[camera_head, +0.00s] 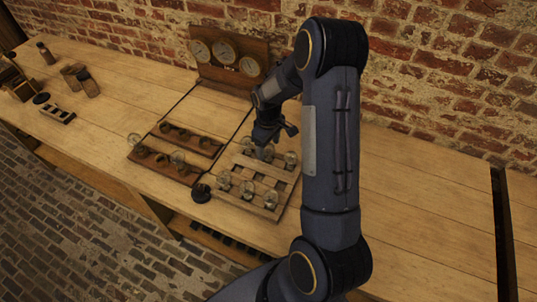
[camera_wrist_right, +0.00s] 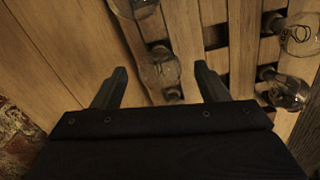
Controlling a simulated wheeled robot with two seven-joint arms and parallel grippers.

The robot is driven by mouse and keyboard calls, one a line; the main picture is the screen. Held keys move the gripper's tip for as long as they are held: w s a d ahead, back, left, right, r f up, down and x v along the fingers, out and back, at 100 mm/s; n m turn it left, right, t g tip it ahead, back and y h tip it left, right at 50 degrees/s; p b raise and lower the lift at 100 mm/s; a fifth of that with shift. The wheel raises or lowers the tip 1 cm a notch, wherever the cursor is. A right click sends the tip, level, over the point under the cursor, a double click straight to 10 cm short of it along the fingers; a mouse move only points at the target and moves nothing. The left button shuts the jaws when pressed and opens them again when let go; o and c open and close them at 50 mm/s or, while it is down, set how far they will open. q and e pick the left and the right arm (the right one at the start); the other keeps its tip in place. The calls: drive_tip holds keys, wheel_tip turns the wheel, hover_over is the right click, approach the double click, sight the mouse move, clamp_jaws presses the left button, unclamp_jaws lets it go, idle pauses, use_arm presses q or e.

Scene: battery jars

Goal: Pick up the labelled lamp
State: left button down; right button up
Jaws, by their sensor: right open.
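Several clear glass lamps sit in a light slatted wooden rack on the bench; one front lamp (camera_head: 224,181) shows plainly in the head view. I cannot make out a label on any lamp. My right gripper (camera_head: 270,140) is over the back row of the rack, pointing down. In the right wrist view the gripper (camera_wrist_right: 160,67) is open, and a glass lamp (camera_wrist_right: 160,72) appears between its two fingers, with no visible grip on it. Another lamp (camera_wrist_right: 132,8) is at the top edge, and others (camera_wrist_right: 299,36) stand to the right. My left gripper is not in view.
A dark wooden rack (camera_head: 187,136) with round sockets and a lamp lies left of the slatted rack. A board with three dials (camera_head: 228,52) stands behind. A black round object (camera_head: 201,193) is at the front. The bench to the right (camera_head: 420,200) is clear.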

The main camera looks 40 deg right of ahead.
drive_tip(key=c, duration=1.2)
